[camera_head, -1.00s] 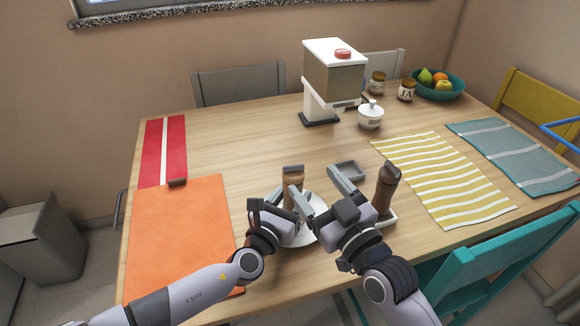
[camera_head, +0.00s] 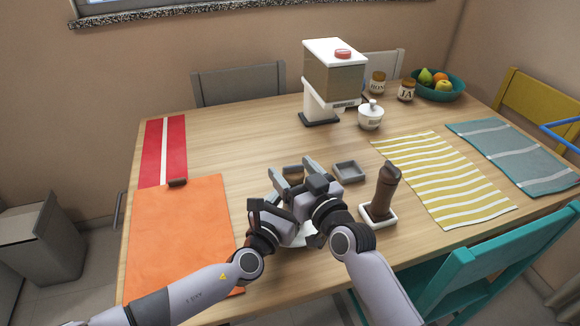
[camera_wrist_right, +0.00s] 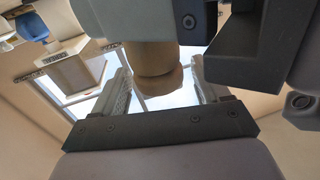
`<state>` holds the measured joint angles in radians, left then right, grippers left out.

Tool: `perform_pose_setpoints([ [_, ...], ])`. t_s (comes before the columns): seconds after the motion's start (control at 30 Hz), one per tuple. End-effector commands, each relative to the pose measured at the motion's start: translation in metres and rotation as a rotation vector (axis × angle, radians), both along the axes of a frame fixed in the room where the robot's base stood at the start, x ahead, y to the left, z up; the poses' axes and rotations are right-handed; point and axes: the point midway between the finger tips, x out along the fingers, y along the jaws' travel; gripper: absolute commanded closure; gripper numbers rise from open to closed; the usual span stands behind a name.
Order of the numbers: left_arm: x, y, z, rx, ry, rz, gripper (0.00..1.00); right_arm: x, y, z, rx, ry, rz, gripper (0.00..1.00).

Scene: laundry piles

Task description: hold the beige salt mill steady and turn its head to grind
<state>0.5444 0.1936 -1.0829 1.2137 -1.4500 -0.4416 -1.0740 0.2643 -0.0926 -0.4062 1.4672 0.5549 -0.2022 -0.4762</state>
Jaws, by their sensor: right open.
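The beige salt mill (camera_head: 293,174) stands over a white plate (camera_head: 308,238) near the table's front. Only a little of it shows between my grippers in the head view. My right gripper (camera_head: 295,170) is open at the mill's upper part, with a finger on each side. In the right wrist view the mill (camera_wrist_right: 154,60) lies between the two spread fingers (camera_wrist_right: 163,84). My left gripper (camera_head: 272,212) is low beside the mill. Its fingertips are hidden behind my right gripper, so its grip cannot be seen.
A dark brown mill (camera_head: 385,188) stands on a small white tray (camera_head: 378,218) to the right. A grey square dish (camera_head: 349,172) is behind it. An orange mat (camera_head: 180,240) lies left. A dispenser (camera_head: 333,80) and white sugar pot (camera_head: 370,117) stand farther back.

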Motion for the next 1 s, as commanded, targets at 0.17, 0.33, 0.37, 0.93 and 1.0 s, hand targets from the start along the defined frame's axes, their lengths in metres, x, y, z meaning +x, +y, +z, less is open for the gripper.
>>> perform_pose_setpoints([
  [0.17, -0.002, 0.001, -0.009, 0.008, 0.015, -0.002, 0.89, 0.012, 0.007, 0.0, 0.0, 0.0, 0.0, 0.25],
  [0.33, -0.002, 0.001, -0.009, 0.008, 0.015, -0.002, 0.89, 0.016, 0.009, 0.0, 0.0, 0.0, 0.0, 0.25],
  [0.37, -0.002, 0.001, -0.009, 0.008, 0.015, -0.002, 0.89, 0.016, 0.009, -0.001, 0.0, 0.0, 0.0, 0.25],
  [0.93, -0.002, 0.001, -0.009, 0.008, 0.015, -0.002, 0.89, 0.016, 0.009, 0.0, -0.003, -0.003, 0.009, 0.76],
  [1.0, -0.002, 0.001, -0.009, 0.008, 0.015, -0.002, 0.89, 0.016, 0.01, 0.001, -0.004, -0.008, 0.025, 0.76],
])
